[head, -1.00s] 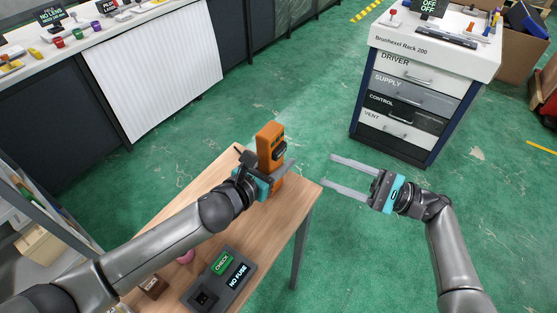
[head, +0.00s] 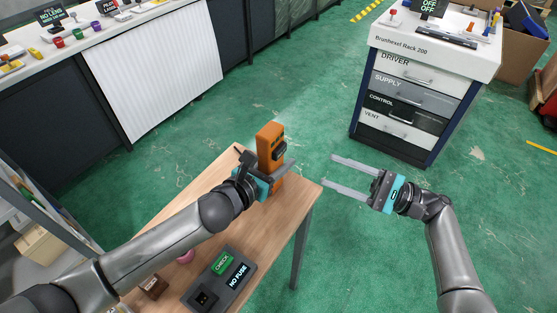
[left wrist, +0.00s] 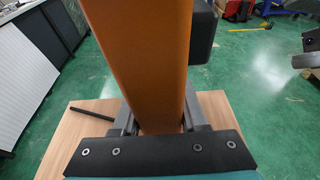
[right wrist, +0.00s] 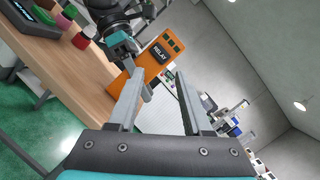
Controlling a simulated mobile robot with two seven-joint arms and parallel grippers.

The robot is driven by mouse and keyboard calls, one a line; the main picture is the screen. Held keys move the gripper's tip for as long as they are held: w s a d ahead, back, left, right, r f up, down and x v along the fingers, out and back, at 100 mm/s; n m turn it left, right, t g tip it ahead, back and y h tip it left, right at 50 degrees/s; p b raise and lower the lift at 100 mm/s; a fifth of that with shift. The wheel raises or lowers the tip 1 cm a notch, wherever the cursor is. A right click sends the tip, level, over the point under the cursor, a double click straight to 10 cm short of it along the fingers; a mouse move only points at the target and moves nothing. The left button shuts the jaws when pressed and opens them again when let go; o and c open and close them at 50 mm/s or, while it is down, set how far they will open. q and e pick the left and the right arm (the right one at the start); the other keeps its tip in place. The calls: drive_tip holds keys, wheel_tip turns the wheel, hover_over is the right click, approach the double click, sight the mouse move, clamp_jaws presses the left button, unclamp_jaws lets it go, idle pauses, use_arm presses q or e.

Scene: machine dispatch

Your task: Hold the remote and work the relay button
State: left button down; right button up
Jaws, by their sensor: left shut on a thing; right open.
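The remote (head: 270,146) is a tall orange box held upright above the wooden table. My left gripper (head: 274,173) is shut on it near its lower half. In the left wrist view the orange body (left wrist: 147,60) stands between the fingers, with a dark block on its right side. In the right wrist view the remote (right wrist: 158,55) shows a dark RELAY label and several dark green buttons; which one is the relay button I cannot tell for sure. My right gripper (head: 329,172) is open and empty, to the right of the remote, its fingers pointing toward it.
The wooden table (head: 285,215) bears a grey box (head: 222,279) with a green CHECK panel and a NO FUSE sign. A drawer cabinet (head: 425,85) stands at the back right, and a white counter (head: 95,35) at the back left. Green floor lies open between them.

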clamp_jaws()
idle(1.5)
